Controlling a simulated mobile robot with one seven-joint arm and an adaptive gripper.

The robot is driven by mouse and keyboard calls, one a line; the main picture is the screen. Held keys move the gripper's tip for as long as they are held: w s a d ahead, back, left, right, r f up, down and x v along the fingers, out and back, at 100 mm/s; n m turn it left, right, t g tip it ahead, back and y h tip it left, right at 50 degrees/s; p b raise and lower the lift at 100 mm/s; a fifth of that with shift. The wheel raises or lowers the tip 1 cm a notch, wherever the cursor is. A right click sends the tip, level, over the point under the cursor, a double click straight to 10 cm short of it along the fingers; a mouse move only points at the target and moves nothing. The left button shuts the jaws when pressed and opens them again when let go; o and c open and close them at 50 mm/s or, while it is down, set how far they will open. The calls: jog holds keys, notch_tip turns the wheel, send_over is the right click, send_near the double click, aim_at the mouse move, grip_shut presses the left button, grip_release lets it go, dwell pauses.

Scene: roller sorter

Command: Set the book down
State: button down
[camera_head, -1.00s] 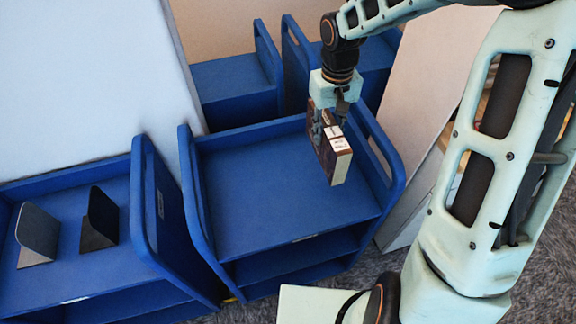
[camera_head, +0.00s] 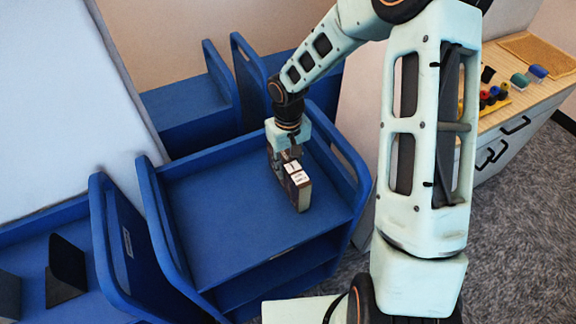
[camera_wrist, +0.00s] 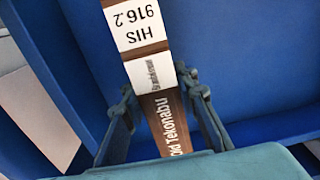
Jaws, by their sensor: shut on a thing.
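The book (camera_head: 300,192) is dark brown with pale page edges and white labels on its spine. It stands upright at the blue cart's top shelf (camera_head: 222,222); I cannot tell whether its lower edge touches the shelf. My gripper (camera_head: 287,158) is above the book and shut on it. In the wrist view the book's spine (camera_wrist: 167,120) lies between the two fingers (camera_wrist: 163,115), with a white label reading "HIS 916.2" (camera_wrist: 138,35). The lower part of the book is hidden in the wrist view.
The cart's raised side panels (camera_head: 172,235) stand left and right of the shelf. Another blue cart with dark bookends (camera_head: 66,265) is at the left. A wooden cabinet (camera_head: 520,110) with small items is at the right. The shelf left of the book is clear.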

jog(key=c, duration=1.5)
grip_release()
jog(key=shift+f, duration=0.1)
jog(key=shift+c, duration=0.2)
notch_tip(320, 180, up, 12)
jog(key=shift+r, duration=0.15)
